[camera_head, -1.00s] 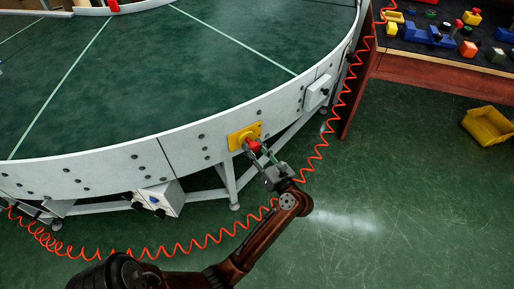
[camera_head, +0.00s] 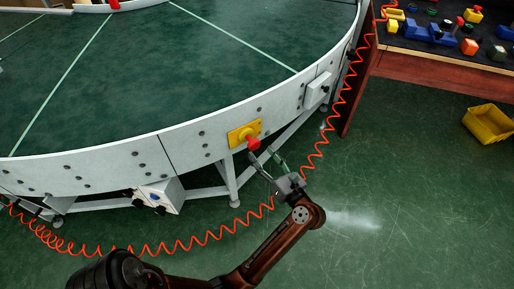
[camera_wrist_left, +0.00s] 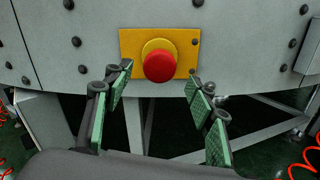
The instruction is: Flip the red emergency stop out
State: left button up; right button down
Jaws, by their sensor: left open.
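The red emergency stop (camera_head: 253,143) is a round red button on a yellow plate (camera_head: 236,136) on the white outer wall of the curved conveyor. In the left wrist view the red button (camera_wrist_left: 160,66) sits in front of a yellow collar, ahead of the fingers and between them. My left gripper (camera_head: 267,160) is open, just below and to the right of the button. Its green-padded fingers (camera_wrist_left: 160,94) are spread wide with nothing between them, apart from the button. My right gripper is not in view.
A coiled orange cable (camera_head: 205,240) loops below the conveyor (camera_head: 100,175) and up its right side. A control box (camera_head: 160,195) hangs at the lower left. A workbench (camera_head: 440,65) stands at the upper right, and a yellow bin (camera_head: 488,124) lies on open green floor.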

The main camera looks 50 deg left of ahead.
pick_arm(q)
jog(key=d, duration=0.6)
jog(key=shift+s+d, duration=0.25)
jog(key=shift+s, duration=0.15)
